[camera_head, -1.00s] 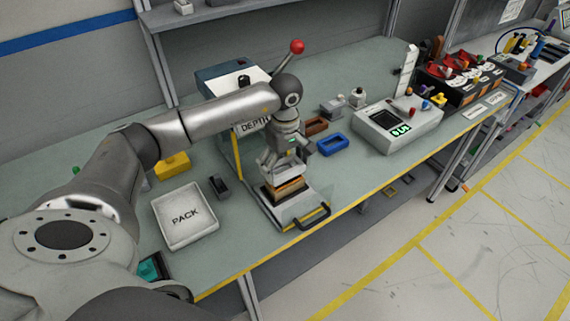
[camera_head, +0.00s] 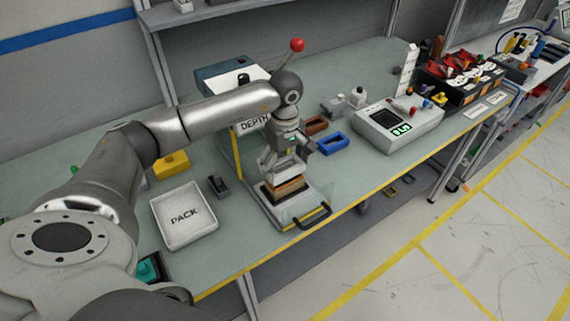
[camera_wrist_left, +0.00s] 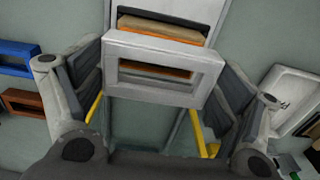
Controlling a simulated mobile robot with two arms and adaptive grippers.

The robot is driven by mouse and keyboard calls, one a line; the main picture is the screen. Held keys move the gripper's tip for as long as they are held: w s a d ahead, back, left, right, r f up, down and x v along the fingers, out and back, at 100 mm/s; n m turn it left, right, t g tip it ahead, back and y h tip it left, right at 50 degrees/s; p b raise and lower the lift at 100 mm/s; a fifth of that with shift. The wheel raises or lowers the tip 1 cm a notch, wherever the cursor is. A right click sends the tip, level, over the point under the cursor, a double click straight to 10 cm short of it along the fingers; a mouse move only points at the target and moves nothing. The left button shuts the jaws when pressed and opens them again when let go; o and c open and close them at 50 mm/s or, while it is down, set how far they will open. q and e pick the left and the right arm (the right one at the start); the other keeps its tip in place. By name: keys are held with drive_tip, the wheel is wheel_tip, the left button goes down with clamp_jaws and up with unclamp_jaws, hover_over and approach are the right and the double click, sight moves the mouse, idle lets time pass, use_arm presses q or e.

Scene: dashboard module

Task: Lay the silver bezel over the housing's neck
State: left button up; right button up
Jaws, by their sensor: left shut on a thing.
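The silver bezel (camera_wrist_left: 164,67) is a light grey rectangular frame with an open window. My left gripper (camera_wrist_left: 165,80) is shut on it, one finger at each short side. In the head view the left gripper (camera_head: 286,155) points down and holds the bezel (camera_head: 285,170) just above the housing (camera_head: 286,188). The housing shows a brown and orange top on a pale base; in the wrist view it shows behind the bezel (camera_wrist_left: 160,28), partly covered by it. I cannot tell whether bezel and housing touch. My right gripper is out of view.
The housing stands in a fixture marked DEPTH, with a black handle (camera_head: 312,217) in front and a red-knobbed lever (camera_head: 297,45) above. A white PACK tray (camera_head: 160,212) lies left. A blue frame (camera_head: 333,144) and a brown frame (camera_head: 316,125) lie right.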

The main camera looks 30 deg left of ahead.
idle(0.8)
use_arm(q)
drive_tip(key=shift+f+b, duration=0.45)
drive_tip(key=shift+b, duration=0.15)
drive_tip(key=shift+f+b, duration=0.7)
drive_tip(key=shift+f, duration=0.15)
drive_tip(key=o, duration=0.6)
drive_tip(key=shift+r, duration=0.1)
drive_tip(key=shift+o, duration=0.2)
drive_tip(key=shift+r, duration=0.1)
wheel_tip(320, 180, up, 12)
